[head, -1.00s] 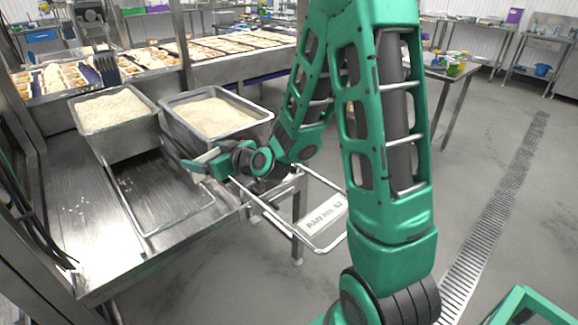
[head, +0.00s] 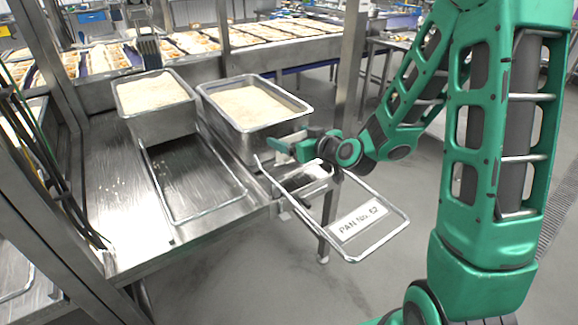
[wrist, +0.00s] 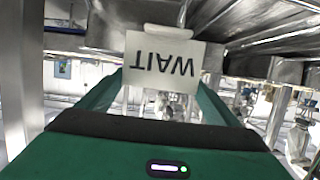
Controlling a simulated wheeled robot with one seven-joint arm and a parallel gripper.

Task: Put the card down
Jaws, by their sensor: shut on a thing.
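The white card (wrist: 172,62) has the black word WAIT, upside down in the wrist view. It stands between the green fingers of my gripper (wrist: 160,95), which is shut on it. In the head view my gripper (head: 280,147) is at the near right corner of the right-hand rice pan (head: 262,134), above the wire frame. I cannot make out the card there.
A second rice pan (head: 160,127) stands to the left. A steel counter (head: 130,232) with a wire rack (head: 180,221) lies in front, mostly bare with a few grains.

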